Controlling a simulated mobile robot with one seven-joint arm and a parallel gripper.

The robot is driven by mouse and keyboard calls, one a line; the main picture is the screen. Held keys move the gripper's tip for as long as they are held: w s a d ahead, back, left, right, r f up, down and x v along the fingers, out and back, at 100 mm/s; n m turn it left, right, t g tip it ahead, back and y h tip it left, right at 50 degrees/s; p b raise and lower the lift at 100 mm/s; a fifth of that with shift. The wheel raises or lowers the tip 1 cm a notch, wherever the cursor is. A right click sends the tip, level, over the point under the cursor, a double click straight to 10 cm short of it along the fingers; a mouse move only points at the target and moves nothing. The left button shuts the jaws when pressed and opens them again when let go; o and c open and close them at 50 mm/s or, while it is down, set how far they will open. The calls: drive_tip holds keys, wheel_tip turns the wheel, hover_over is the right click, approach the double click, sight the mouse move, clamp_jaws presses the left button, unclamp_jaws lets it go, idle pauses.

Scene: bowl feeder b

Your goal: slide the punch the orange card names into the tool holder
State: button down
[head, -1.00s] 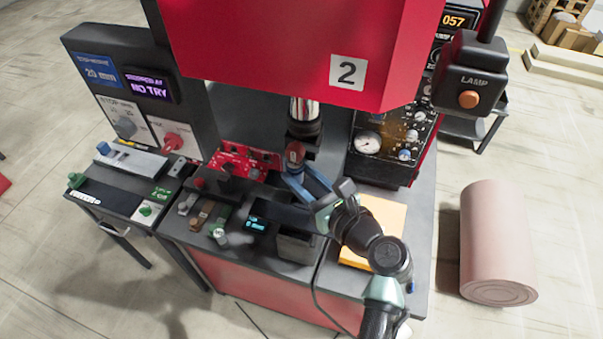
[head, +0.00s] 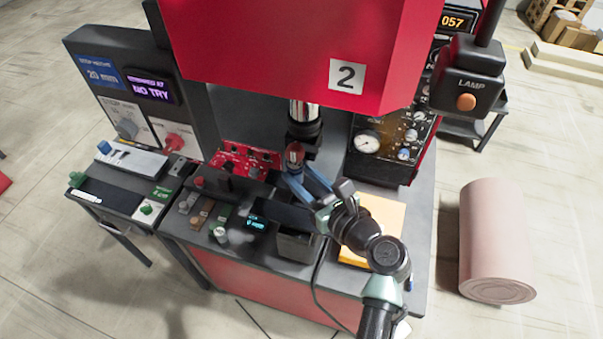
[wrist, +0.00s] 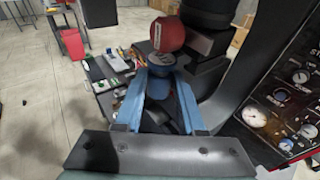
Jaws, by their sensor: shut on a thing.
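My gripper (head: 293,172) is at the press, just below and in front of the black tool holder (head: 304,130) under the chrome ram. In the wrist view its two blue fingers are closed on a dark, round-topped piece (wrist: 160,63), seemingly a punch. A red cylinder (wrist: 170,34) with a white mark shows just beyond the fingertips. It also shows under the holder in the head view (head: 294,152); I cannot tell whether it belongs to the held piece. An orange sheet or card (head: 388,212) lies on the bench, partly hidden by my arm; no writing on it is readable.
Small brown, green and grey pieces (head: 203,217) stand in a row at the bench's left. A dark open box (head: 296,247) is near the front edge. The gauge panel (head: 385,140) stands close on the right, and the red press head (head: 290,50) overhangs from above.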

drive_tip(key=shift+w+d+b, duration=0.2)
drive_tip(key=shift+w, duration=0.3)
drive_tip(key=shift+w+d+b, duration=0.15)
drive_tip(key=shift+w, duration=0.3)
drive_tip(key=shift+c, duration=2.1)
unclamp_jaws()
drive_tip(key=b+v, duration=0.4)
drive_tip(key=v, duration=0.9)
